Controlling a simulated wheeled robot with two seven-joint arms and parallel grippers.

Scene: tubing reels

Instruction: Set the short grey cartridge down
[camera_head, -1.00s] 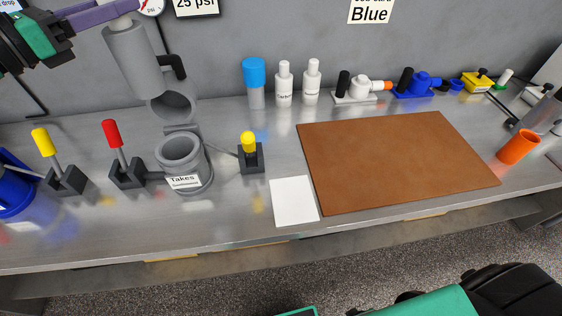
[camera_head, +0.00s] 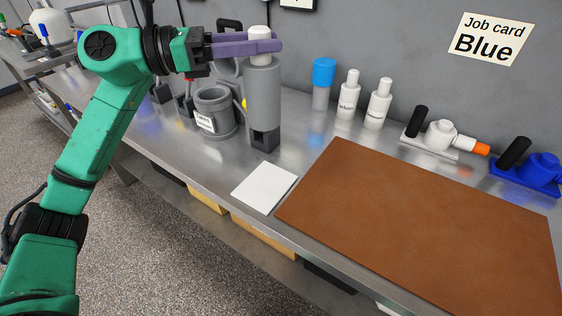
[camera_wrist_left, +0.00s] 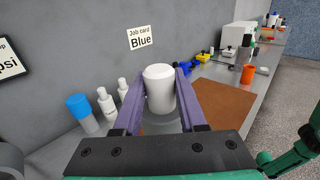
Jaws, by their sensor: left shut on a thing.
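My left gripper (camera_head: 262,46) is shut on the white top of a grey cartridge (camera_head: 263,95), a cylinder held upright. The white top (camera_wrist_left: 160,88) sits between the purple fingers in the left wrist view. The cartridge appears raised over the bench, overlapping the dark base (camera_head: 264,139) of the yellow-knobbed lever; its exact height is unclear. To its left stands a grey pot (camera_head: 213,113) with a label reading "Takes". A white square pad (camera_head: 264,187) lies in front, clear of the cartridge. My right gripper's fingers do not show.
A brown mat (camera_head: 420,235) covers the bench on the right, bare. A blue-capped bottle (camera_head: 322,82) and two white bottles (camera_head: 347,95) stand along the wall. White (camera_head: 438,138) and blue (camera_head: 535,172) fittings stand behind the mat. A card (camera_head: 488,40) reads "Blue".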

